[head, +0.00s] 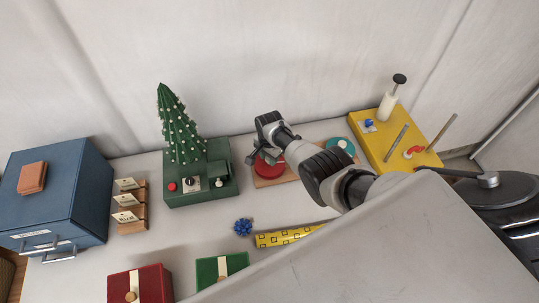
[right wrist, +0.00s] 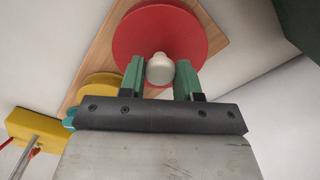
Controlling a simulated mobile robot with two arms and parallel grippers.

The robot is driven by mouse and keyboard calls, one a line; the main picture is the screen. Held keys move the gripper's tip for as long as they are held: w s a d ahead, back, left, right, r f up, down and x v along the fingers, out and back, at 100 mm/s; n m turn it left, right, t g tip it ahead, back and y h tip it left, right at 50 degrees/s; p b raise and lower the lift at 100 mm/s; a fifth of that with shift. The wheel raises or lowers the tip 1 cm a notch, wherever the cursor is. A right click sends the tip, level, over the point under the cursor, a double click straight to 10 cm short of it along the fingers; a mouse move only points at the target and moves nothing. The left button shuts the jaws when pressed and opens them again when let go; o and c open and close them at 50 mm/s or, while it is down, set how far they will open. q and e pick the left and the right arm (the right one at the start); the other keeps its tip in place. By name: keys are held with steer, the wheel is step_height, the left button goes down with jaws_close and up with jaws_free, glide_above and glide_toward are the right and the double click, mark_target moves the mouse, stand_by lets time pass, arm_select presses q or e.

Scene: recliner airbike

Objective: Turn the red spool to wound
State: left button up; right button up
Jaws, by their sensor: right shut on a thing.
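The red spool (head: 268,173) lies on a wooden board (head: 291,174) at the table's middle; my right arm partly covers it in the head view. In the right wrist view the red spool (right wrist: 187,32) is a flat red disc with a pale round knob (right wrist: 160,69) on it. My right gripper (right wrist: 160,74) has its green fingers on either side of the knob and is shut on it. My left gripper is not in view.
A teal spool (head: 341,146) and a yellow spool (right wrist: 99,88) share the board. A green box with a small tree (head: 180,130) stands to the left, a yellow stand with rods (head: 372,144) to the right. A blue bow (head: 243,227) and patterned yellow roll (head: 280,238) lie in front.

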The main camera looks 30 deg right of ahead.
steer(key=m, duration=0.4)
steer(key=shift+w+r, duration=0.1)
steer(key=shift+w, duration=0.05)
steer(key=shift+m, duration=1.9)
steer(key=shift+d, duration=0.1)
steer(key=o, duration=0.9)
steer(key=shift+o, duration=0.2)
steer(key=shift+r+p, duration=0.25)
steer(key=shift+p, duration=0.2)
step_height(320, 180, up, 10)
steer(key=p, duration=0.3)
